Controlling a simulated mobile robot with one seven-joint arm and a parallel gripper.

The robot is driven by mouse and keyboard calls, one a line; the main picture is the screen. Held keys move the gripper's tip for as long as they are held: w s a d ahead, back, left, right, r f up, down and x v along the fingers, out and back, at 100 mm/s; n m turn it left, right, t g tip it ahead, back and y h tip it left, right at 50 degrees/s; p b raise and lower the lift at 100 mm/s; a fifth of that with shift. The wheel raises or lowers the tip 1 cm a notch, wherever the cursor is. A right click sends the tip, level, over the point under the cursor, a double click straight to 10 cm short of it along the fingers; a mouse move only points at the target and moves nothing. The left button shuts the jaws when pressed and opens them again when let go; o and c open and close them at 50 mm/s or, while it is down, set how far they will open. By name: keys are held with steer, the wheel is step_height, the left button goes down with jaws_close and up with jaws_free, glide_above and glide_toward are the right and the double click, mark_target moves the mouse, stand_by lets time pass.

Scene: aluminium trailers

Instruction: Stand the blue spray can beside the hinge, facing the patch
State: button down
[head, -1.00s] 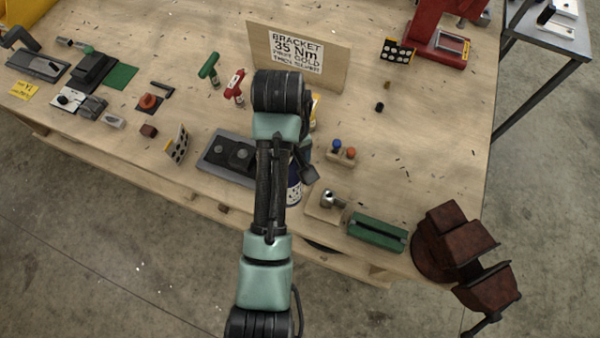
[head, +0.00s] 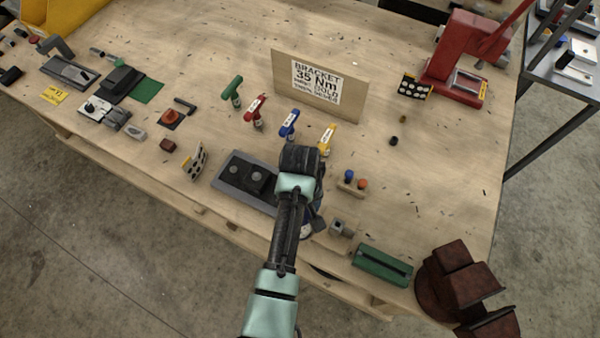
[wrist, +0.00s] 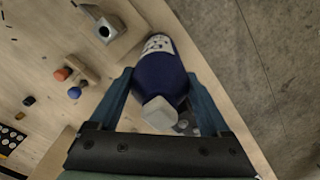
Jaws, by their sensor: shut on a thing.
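The blue spray can (wrist: 158,75) is between the fingers of my gripper (wrist: 159,80) in the wrist view, with its pale cap towards the camera and a white label farther off. My gripper is shut on it. In the head view only a bit of the blue can (head: 306,231) shows below my wrist, near the bench's front edge; I cannot tell if its base touches the bench. What looks like the hinge (head: 105,112), a pale plate joined to a dark one, lies far left. A green square patch (head: 150,90) lies just behind it, beside a black block.
The wooden bench (head: 420,170) also bears a grey fixture plate (head: 228,180), a small block with a bore (head: 341,228), a green block (head: 382,264), a rusty vice (head: 460,280), coloured T-handles (head: 289,125) and a sign board (head: 320,85).

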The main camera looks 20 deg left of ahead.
steer(key=shift+f, duration=0.15)
jaws_free()
step_height(320, 180, up, 11)
steer(key=shift+b, duration=0.7)
steer(key=shift+r+p, duration=0.75)
steer(key=shift+p, duration=0.05)
steer(key=shift+f, duration=0.1)
